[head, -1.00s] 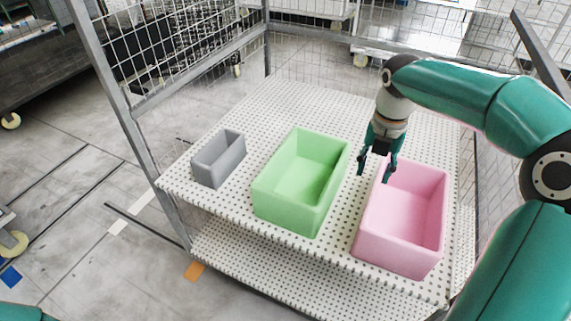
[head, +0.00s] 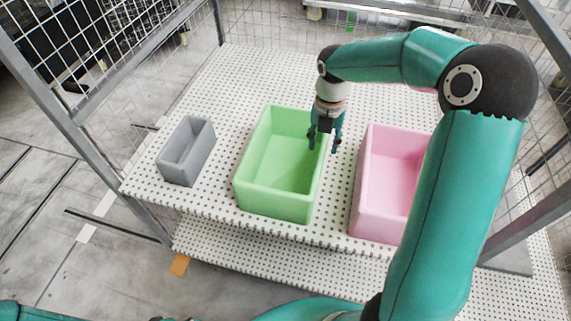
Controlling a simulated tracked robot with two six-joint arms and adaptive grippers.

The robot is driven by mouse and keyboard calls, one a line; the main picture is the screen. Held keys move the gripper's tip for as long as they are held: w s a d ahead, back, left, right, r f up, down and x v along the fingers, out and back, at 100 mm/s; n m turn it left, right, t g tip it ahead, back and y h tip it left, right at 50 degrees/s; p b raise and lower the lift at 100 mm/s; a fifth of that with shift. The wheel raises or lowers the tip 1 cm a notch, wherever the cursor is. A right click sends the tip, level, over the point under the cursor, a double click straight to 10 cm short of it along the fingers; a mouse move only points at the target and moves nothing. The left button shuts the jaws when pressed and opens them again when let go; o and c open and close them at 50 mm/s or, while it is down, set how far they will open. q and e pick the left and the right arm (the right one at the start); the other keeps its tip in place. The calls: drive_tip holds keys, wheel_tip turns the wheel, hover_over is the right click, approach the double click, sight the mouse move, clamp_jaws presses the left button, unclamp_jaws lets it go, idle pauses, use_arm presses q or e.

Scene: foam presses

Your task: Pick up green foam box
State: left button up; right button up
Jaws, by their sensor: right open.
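The green foam box (head: 277,201) is an open-topped, empty box on the white perforated shelf (head: 222,218), between a grey box and a pink box. My right gripper (head: 323,146) points down at the box's right wall, with its two fingers apart. The fingers appear to be on either side of that wall near the rim; whether they touch it I cannot tell. Part of the right rim is hidden behind the gripper. A green arm part of mine shows at the lower left, but my left gripper is not in view.
A small grey box (head: 186,153) stands left of the green box. A pink box (head: 374,205) stands to the right, partly hidden by my right arm. Wire mesh walls and a metal post (head: 60,118) frame the shelf. Bare shelf lies behind the boxes.

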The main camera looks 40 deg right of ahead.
sight(320, 159)
drive_tip(key=shift+a+f, duration=0.1)
drive_tip(key=shift+f, duration=3.4)
clamp_jaws()
